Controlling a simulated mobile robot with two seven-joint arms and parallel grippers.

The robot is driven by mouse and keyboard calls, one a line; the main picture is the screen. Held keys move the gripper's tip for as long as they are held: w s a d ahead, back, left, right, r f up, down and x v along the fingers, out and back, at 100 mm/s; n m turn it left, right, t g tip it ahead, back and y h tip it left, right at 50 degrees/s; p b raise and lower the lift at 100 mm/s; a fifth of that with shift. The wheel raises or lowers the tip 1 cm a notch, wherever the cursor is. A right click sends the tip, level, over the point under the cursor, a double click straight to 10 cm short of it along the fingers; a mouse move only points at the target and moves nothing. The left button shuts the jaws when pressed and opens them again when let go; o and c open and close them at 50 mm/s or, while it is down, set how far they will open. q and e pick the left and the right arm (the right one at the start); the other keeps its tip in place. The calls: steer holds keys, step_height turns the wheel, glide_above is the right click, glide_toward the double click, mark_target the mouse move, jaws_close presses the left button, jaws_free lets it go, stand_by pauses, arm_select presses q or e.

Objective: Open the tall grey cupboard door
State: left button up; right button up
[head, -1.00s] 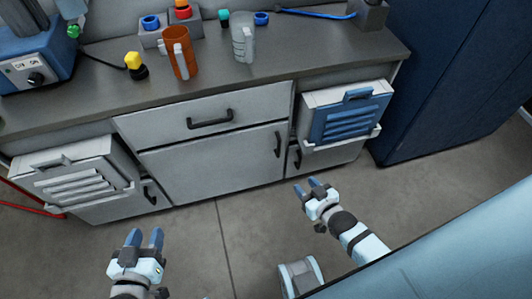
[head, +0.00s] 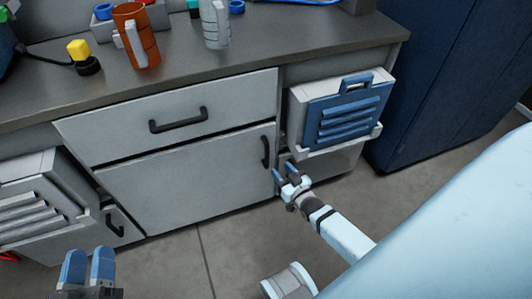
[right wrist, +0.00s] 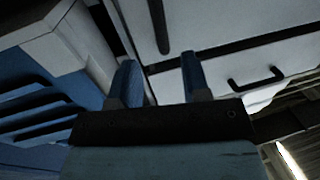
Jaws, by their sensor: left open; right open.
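A light grey cupboard door (head: 190,185) sits under the drawer and looks closed. Its dark upright handle (head: 265,151) is near its right edge. My right gripper (head: 284,171) is open and empty, just below and right of that handle in the head view, not around it. In the right wrist view a dark bar handle (right wrist: 158,25) shows beyond and between the open fingers (right wrist: 160,70). My left gripper (head: 88,262) is open and empty at the lower left, in front of the cupboard, away from any handle.
The closed drawer (head: 175,115) is above the door. A blue slatted bin front (head: 345,120) juts out just above and right of my right gripper. A white slatted one (head: 35,200) juts out left. A dark blue cabinet (head: 440,80) stands right. Mugs stand on the counter.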

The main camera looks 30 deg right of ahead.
mark_target(268, 155)
steer(key=w+b, duration=0.2)
steer(key=w, duration=0.6)
steer(key=shift+w+d+f, duration=0.1)
steer(key=shift+d, duration=0.05)
arm_select(q)
steer(key=shift+d+f+h, duration=0.3)
steer(key=shift+d+f, duration=0.05)
steer(key=shift+f, duration=0.25)
arm_select(e)
steer(key=shift+w, duration=0.65)
jaws_close()
